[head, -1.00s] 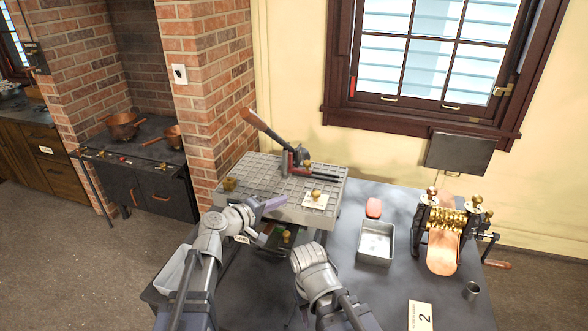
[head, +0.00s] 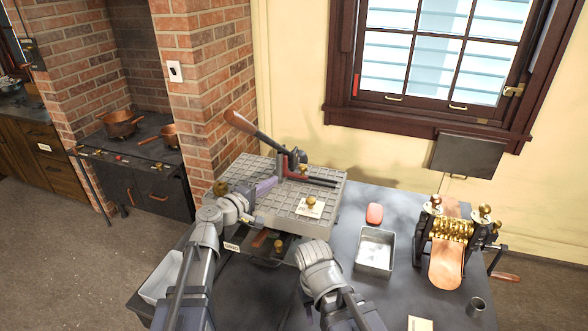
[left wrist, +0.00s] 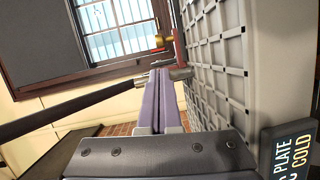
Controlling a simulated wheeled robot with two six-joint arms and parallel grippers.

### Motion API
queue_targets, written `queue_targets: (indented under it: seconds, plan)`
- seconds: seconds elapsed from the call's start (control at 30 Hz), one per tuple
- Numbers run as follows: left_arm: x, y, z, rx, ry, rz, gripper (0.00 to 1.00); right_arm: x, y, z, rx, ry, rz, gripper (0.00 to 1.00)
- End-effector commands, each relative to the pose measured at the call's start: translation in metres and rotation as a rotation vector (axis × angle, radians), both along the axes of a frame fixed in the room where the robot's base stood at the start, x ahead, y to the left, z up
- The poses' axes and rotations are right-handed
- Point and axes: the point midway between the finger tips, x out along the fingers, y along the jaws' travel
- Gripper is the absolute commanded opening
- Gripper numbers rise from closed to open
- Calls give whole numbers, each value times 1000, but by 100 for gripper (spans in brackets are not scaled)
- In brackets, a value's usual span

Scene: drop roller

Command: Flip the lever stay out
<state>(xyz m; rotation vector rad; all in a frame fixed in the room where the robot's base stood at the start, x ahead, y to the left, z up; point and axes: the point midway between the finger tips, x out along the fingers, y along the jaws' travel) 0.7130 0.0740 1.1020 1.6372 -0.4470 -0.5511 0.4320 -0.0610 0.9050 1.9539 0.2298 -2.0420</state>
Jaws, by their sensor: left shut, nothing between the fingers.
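The lever has a wooden handle (head: 240,122) raised up and to the left, and a dark bar running down to a pivot on the gridded grey plate (head: 240,178). A red part (head: 283,165), perhaps the stay, stands at the lever's base; red also shows in the left wrist view (left wrist: 180,47). My left gripper (head: 268,186) is shut and empty, just left of the lever base. In the left wrist view its purple fingers (left wrist: 158,98) point towards a short grey cylinder (left wrist: 181,73); I cannot tell whether they touch. My right gripper is not visible; only arm links show.
A brass knob (head: 310,201) on a white card sits at the plate's front right. A metal tray (head: 362,265), a red block (head: 375,213) and a brass roller machine (head: 450,230) stand to the right. Bare tabletop lies between the plate and the tray.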

Motion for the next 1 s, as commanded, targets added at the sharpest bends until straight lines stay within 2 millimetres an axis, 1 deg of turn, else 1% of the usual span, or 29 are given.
queue_targets:
  seconds: [0.27, 0.37, 0.47, 0.7, 0.83, 1.0]
  plan:
    - [1, 0, 0, 0, 0, 0, 0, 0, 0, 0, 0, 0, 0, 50]
    - [7, -4, -1, 0, 0, -1, 0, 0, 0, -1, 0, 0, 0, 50]
    - [19, -12, -3, 1, 0, -2, 0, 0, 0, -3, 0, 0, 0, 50]
    - [54, -37, -7, 0, 0, -3, 0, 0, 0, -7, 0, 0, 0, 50]
    - [68, -48, -9, 0, 0, -1, 0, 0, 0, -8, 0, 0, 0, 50]
    - [78, -56, -10, 0, 0, -1, 0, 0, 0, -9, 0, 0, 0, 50]
